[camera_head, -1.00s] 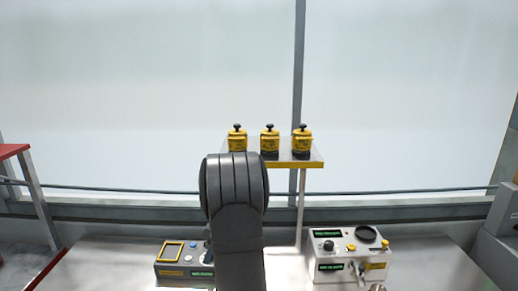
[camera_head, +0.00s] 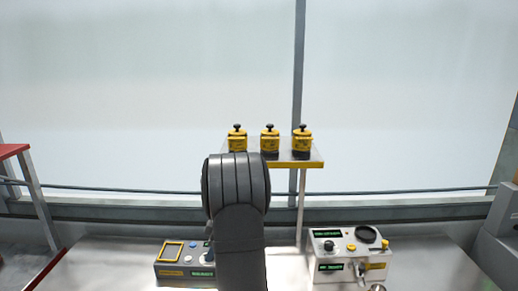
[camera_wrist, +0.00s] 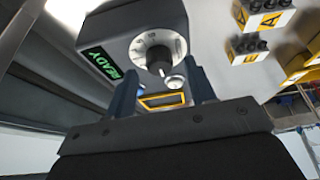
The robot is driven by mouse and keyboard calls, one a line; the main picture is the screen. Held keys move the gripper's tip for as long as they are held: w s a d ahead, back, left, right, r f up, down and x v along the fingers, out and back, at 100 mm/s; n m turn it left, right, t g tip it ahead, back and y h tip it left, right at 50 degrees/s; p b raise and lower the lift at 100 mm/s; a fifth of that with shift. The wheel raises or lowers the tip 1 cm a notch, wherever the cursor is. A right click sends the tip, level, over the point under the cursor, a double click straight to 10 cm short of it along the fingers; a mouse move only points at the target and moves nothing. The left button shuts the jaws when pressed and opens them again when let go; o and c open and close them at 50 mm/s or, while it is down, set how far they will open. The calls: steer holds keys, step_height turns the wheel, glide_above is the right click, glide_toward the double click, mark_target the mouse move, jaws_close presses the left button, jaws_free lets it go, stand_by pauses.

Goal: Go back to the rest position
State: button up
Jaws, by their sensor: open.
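My gripper's fingertips (camera_wrist: 163,82) stand apart in the wrist view, with nothing held between them. Beyond them is a grey control box (camera_wrist: 108,38) with a round dial (camera_wrist: 158,52) and a green display reading READY. A yellow-framed panel (camera_wrist: 162,100) shows between the fingers. I cannot tell whether a finger touches the box. In the head view my own dark arm stands in the centre and hides the gripper.
In the head view, a box with a yellow-framed panel (camera_head: 171,251) sits left of my arm, and a white control box (camera_head: 352,247) sits right. Three yellow canisters stand on a raised shelf (camera_head: 312,163) behind. Yellow-and-white blocks (camera_wrist: 248,47) show right in the wrist view.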

steer(key=shift+a+f, duration=0.25)
steer(key=shift+f, duration=0.4)
steer(key=shift+s+r+m+t, duration=0.15)
steer(key=shift+m+t, duration=0.25)
steer(key=shift+m, duration=0.7)
steer(key=m, duration=0.2)
steer(key=m+t, duration=0.1)
steer(key=m, duration=0.1)
steer(key=shift+s+m+t+h, duration=0.1)
steer(key=shift+m+t+h, duration=0.2)
steer(key=shift+h, duration=0.1)
steer(key=shift+s+a+m+t+h, duration=0.1)
steer(key=shift+m+t+h, duration=0.3)
steer(key=shift+m, duration=1.05)
steer(key=shift+m+t+h, duration=0.3)
steer(key=shift+m+h, duration=0.1)
steer(key=shift+m, duration=1.05)
steer(key=shift+a+m+t+h, duration=0.15)
steer(key=shift+m+h, duration=0.4)
steer(key=shift+m, duration=0.95)
steer(key=shift+a+m+t+h, duration=0.15)
steer(key=shift+m+h, duration=0.4)
steer(key=shift+m, duration=0.95)
steer(key=shift+m+h, duration=0.5)
steer(key=shift+m, duration=0.9)
steer(key=shift+m+h, duration=0.5)
steer(key=shift+m, duration=0.9)
